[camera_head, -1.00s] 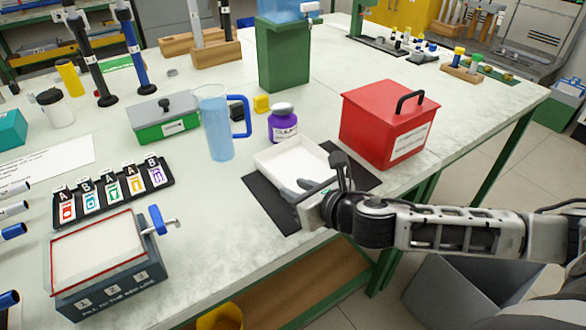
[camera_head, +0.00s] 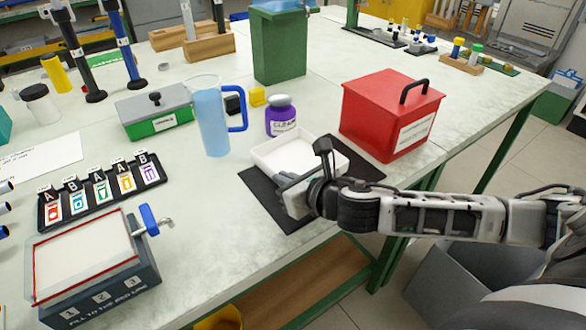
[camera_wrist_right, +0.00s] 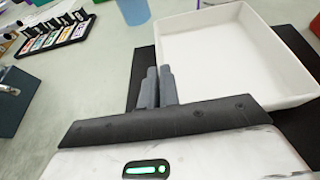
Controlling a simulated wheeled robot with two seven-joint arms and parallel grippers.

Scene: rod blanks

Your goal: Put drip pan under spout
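The drip pan is a shallow white rectangular tray (camera_head: 335,151), lying on a black mat (camera_head: 263,200) near the table's front edge. It also shows in the right wrist view (camera_wrist_right: 245,50). The spout is a blue-handled tap (camera_head: 152,222) on the right side of a dark grey tank (camera_head: 100,290) at front left, well apart from the pan. My right gripper (camera_head: 283,182) is at the pan's near left side. In the right wrist view its fingers (camera_wrist_right: 158,72) are close together beside the pan's left wall, with nothing clearly seen between them. My left gripper is out of view.
A red box (camera_head: 385,115) stands right of the pan. A purple bottle (camera_head: 281,118) and a blue jug (camera_head: 211,125) stand behind it. A card rack (camera_head: 100,192) lies behind the tank. The table between tank and mat is clear.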

